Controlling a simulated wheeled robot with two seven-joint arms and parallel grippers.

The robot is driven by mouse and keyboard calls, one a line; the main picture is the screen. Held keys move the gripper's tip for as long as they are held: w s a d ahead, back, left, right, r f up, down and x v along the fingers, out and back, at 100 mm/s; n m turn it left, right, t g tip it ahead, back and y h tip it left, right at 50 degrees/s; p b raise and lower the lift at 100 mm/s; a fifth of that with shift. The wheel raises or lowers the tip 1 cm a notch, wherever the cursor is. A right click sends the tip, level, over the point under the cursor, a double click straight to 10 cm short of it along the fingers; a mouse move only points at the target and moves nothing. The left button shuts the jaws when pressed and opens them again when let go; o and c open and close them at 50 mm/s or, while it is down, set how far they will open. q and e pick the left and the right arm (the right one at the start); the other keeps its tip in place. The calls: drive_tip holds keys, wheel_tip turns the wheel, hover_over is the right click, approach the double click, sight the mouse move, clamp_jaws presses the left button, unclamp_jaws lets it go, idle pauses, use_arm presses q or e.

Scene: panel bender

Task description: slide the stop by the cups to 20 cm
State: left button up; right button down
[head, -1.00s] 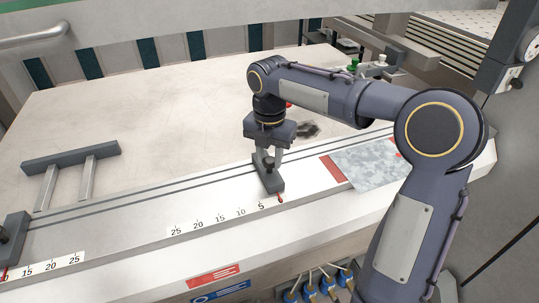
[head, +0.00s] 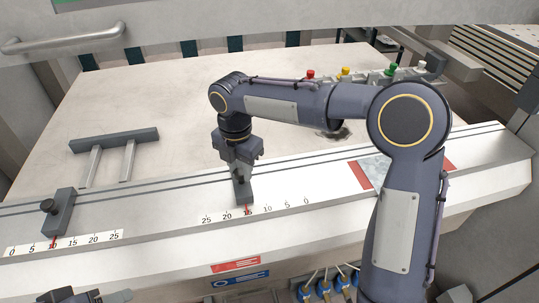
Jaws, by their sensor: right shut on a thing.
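The stop on the right-hand scale is a dark grey block (head: 243,190) on the rail, with a red pointer at its front. The pointer stands at about the 15 mark of the white scale (head: 258,211), which runs from 25 at left to 0 at right. My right gripper (head: 239,169) is shut on this stop from above and hides its upper part. A second stop (head: 61,213) stands on the left scale, its red pointer near 10. A dark part of my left gripper (head: 92,296) shows at the bottom left edge; its fingertips are out of frame.
Blue fittings with tubes (head: 324,290) are below the front edge. A mottled sheet lies on a red patch (head: 365,176) at right. The rail left of the held stop is clear up to the second stop.

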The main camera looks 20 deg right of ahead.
drive_tip(key=a+p, duration=0.1)
drive_tip(key=a, duration=0.4)
drive_tip(key=shift+w, duration=0.1)
drive_tip(key=c, duration=1.1)
unclamp_jaws()
drive_tip(key=shift+o, duration=0.2)
wheel_tip(320, 180, up, 8)
drive_tip(key=shift+f, duration=0.1)
